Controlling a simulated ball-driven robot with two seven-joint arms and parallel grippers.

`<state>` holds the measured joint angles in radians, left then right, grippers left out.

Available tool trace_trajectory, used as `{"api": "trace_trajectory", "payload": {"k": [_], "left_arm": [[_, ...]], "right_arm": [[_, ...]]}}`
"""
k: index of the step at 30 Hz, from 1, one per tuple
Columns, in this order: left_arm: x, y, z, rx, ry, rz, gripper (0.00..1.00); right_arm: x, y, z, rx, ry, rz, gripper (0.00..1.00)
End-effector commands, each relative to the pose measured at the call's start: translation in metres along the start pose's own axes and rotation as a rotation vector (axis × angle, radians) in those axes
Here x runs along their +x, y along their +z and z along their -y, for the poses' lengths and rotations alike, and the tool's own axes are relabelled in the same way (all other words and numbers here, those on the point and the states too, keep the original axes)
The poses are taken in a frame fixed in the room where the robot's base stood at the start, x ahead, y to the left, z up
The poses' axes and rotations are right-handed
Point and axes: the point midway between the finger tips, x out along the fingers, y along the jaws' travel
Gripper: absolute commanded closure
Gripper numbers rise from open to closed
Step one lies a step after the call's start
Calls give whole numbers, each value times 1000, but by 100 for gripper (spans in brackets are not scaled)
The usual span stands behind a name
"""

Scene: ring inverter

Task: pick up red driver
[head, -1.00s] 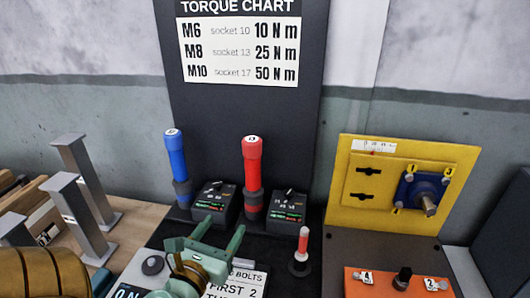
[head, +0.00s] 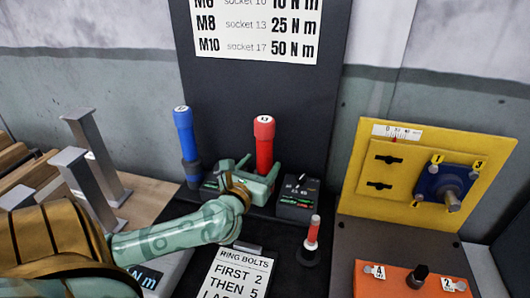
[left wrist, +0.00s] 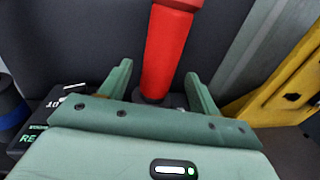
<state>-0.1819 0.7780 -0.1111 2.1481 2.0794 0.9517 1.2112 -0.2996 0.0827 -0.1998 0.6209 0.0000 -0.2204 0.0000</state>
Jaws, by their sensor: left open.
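The red driver (head: 264,144) stands upright in its holder at the back of the black bench, in front of the dark torque chart panel. My left gripper (head: 256,166) is open, with its two fingers at either side of the driver's lower part in the head view. In the left wrist view the red driver (left wrist: 171,50) rises between and beyond the open fingers (left wrist: 158,85), with a gap on each side. The driver's lower end is hidden behind my gripper in the head view. My right gripper is not in view.
A blue driver (head: 185,145) stands to the left of the red one. A black control box (head: 299,194) sits to the right. A small red-and-white-topped post (head: 313,232), a yellow panel (head: 420,160) and an orange box (head: 412,282) lie further right. Grey metal posts (head: 95,155) stand at left.

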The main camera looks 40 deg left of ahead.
Motion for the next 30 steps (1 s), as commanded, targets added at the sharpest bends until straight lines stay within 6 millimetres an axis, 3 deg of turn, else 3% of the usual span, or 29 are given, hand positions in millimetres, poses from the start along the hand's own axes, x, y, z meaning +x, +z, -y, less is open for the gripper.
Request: {"api": "trace_trajectory", "payload": {"k": [6, 13, 14, 18, 20, 30], "left_arm": [[31, -1, -2, 1, 0, 0, 38], [33, 0, -2, 1, 0, -1, 38], [33, 0, -2, 1, 0, -1, 41], [33, 0, -2, 1, 0, -1, 80], [33, 0, -2, 1, 0, -1, 92], [33, 12, -2, 2, 0, 7, 92]], "right_arm": [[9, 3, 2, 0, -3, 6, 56], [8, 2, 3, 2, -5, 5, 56], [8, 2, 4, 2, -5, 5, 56], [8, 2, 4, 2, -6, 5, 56], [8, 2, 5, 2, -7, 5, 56], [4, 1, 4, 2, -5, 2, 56]]}}
